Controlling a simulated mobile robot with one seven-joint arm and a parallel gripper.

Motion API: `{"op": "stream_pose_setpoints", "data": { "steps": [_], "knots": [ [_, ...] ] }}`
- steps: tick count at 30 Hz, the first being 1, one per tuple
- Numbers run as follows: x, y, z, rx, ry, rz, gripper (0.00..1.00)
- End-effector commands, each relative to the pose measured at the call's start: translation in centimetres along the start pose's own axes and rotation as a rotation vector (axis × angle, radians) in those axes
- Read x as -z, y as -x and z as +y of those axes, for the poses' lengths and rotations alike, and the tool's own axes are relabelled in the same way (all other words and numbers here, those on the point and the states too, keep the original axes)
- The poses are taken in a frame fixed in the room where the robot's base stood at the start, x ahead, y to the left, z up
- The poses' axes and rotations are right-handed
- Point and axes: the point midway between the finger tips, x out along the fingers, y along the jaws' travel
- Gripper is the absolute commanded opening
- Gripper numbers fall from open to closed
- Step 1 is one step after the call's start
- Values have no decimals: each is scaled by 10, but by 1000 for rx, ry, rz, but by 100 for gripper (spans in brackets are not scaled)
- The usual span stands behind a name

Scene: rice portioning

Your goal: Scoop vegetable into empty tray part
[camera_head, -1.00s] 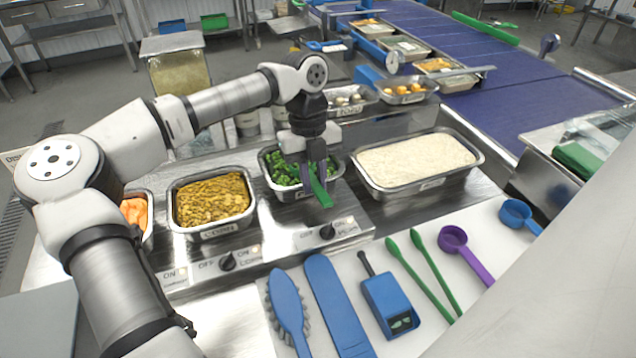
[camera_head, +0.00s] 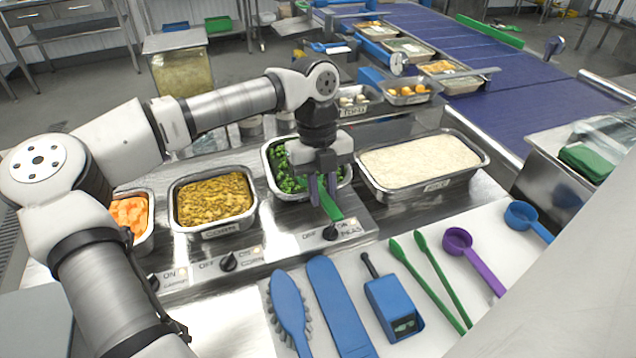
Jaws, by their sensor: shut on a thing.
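The pan of green peas (camera_head: 275,183) sits in the counter between the corn and rice pans. My gripper (camera_head: 323,198) hangs over the near right part of this pan, fingers pointing down. It is shut on a green utensil (camera_head: 331,207), whose visible end sticks out over the pan's near edge. The utensil's other end is hidden behind the fingers, so I cannot tell whether it carries peas. Several food trays (camera_head: 409,50) stand on the blue conveyor at the back; their compartments are too small to tell which is empty.
A corn pan (camera_head: 219,232) and carrot pan (camera_head: 146,243) stand to the left, a rice pan (camera_head: 432,186) to the right. Knobs line the counter front. A white board (camera_head: 448,268) nearer holds a brush, tongs and purple and blue scoops. Smaller pans (camera_head: 407,99) stand behind.

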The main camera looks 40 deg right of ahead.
Motion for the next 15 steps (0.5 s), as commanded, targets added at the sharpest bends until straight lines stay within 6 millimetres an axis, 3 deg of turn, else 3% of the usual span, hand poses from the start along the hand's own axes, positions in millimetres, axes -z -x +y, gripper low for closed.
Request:
{"op": "stream_pose_setpoints", "data": {
  "steps": [10,15],
  "knots": [
    [4,-1,0,-1,-1,4,0],
    [5,8,0,-1,-1,3,0]
  ]
}}
